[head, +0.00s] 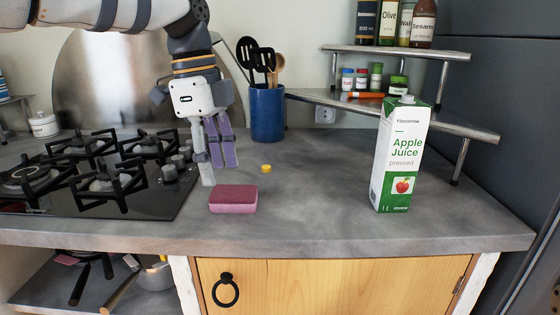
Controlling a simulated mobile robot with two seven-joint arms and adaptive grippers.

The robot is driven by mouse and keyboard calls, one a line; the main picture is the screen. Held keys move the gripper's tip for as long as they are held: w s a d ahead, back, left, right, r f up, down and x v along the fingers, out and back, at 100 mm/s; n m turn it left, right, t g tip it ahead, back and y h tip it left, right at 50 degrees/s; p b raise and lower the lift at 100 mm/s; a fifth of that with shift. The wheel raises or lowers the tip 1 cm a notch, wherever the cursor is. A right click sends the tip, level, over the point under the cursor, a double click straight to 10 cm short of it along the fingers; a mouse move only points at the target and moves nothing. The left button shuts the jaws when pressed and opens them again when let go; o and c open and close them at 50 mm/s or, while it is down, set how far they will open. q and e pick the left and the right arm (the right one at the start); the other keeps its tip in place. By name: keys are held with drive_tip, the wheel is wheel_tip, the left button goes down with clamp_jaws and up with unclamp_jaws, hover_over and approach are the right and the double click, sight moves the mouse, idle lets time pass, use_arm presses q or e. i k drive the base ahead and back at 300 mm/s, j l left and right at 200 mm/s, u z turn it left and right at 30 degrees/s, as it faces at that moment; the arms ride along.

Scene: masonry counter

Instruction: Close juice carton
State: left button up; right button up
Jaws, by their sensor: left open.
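The apple juice carton (398,158) stands upright on the right part of the grey counter, white and green with a red apple picture. Its pale spout (407,99) on top shows no yellow cap. A small yellow cap (266,168) lies on the counter left of the carton. My left gripper (219,173) points down, open and empty, just behind the pink sponge and left of the yellow cap, apart from the cap. My right gripper is not in view.
A pink sponge (233,199) lies near the counter front. A black gas hob (110,200) is at left. A blue utensil pot (267,113) stands behind. A tiered shelf (470,131) with jars and bottles is behind the carton. The counter between cap and carton is clear.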

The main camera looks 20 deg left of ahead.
sight(404, 121)
drive_tip(key=i, duration=0.85)
